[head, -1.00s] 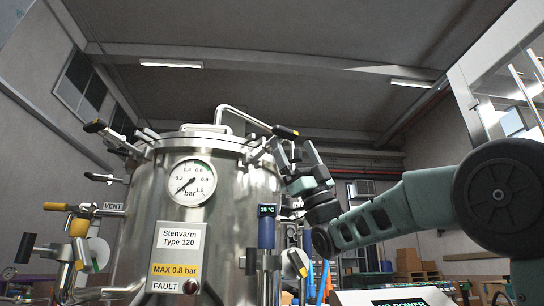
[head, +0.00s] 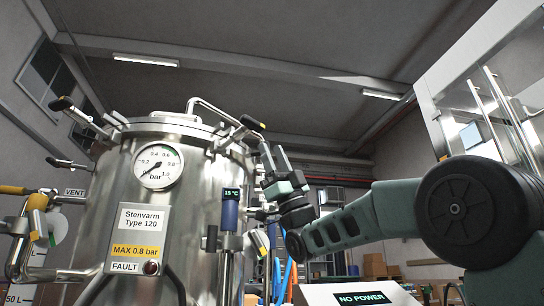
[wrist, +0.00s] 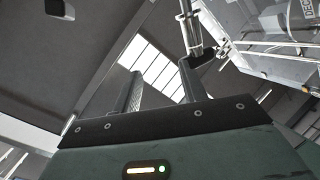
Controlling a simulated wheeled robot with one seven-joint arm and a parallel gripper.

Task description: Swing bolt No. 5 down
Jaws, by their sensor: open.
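The steel pressure vessel (head: 190,215) stands left of centre in the head view. Clamping bolts with dark ends sit around its lid rim; one stands raised at the left (head: 78,113), another sticks out sideways below it (head: 62,164). I can read no bolt numbers, so I cannot tell which is No. 5. My gripper (head: 272,160) is open, fingers pointing up, just right of the lid's right edge. The wrist view shows both fingers (wrist: 162,84) apart, with a metal rod with a dark end (wrist: 192,32) close by the right finger; contact is unclear.
A gauge (head: 158,166) and a blue sensor with a display (head: 230,207) are on the vessel's front. A "NO POWER" panel (head: 362,298) is below my arm.

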